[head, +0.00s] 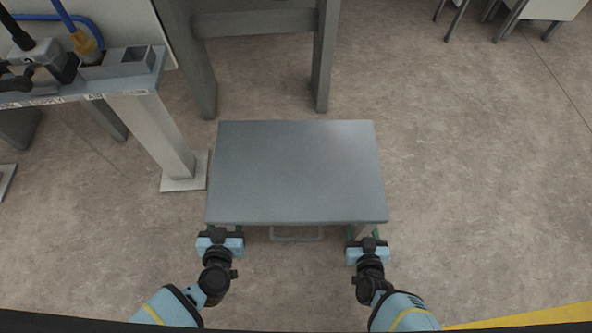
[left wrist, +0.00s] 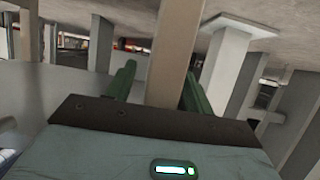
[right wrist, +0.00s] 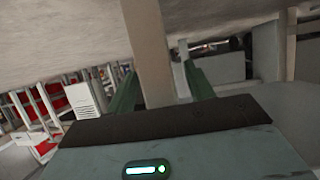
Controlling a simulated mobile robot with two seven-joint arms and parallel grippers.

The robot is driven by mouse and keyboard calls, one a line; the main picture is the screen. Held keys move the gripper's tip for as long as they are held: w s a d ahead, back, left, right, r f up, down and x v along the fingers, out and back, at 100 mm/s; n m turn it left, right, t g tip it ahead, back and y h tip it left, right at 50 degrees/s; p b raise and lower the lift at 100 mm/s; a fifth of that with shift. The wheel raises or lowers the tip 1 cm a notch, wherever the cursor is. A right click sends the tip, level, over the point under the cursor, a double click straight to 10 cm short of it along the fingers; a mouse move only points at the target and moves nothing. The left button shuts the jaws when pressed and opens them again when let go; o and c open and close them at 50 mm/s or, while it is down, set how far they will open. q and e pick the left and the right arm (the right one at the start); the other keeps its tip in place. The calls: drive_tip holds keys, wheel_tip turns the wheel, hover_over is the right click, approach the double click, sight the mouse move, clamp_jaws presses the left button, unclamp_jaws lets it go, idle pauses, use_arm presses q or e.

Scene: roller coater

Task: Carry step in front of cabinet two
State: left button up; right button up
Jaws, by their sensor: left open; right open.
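The step (head: 297,172) is a low grey stool with a flat rectangular top, standing upright on the floor in the middle of the head view. My left gripper (head: 212,230) is at its near left corner and my right gripper (head: 368,240) at its near right corner. In the left wrist view a step leg (left wrist: 174,65) stands between the open green fingers (left wrist: 158,88). In the right wrist view another leg (right wrist: 150,55) stands between the open green fingers (right wrist: 160,88). The finger tips are mostly hidden under the top in the head view.
A workbench (head: 125,70) with equipment stands at the upper left, its post and foot plate (head: 184,172) close to the step's left side. A grey frame with two legs (head: 325,60) stands behind the step. The floor (head: 480,170) to the right is clear. Yellow floor marking (head: 540,315) shows at the lower right.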

use_arm(q)
drive_tip(key=shift+c, duration=0.3)
use_arm(e)
drive_tip(key=shift+c, duration=0.3)
use_arm(q)
clamp_jaws()
use_arm(e)
clamp_jaws()
idle(0.4)
use_arm(q)
drive_tip(key=shift+r, duration=0.1)
use_arm(e)
drive_tip(key=shift+w+r, duration=0.15)
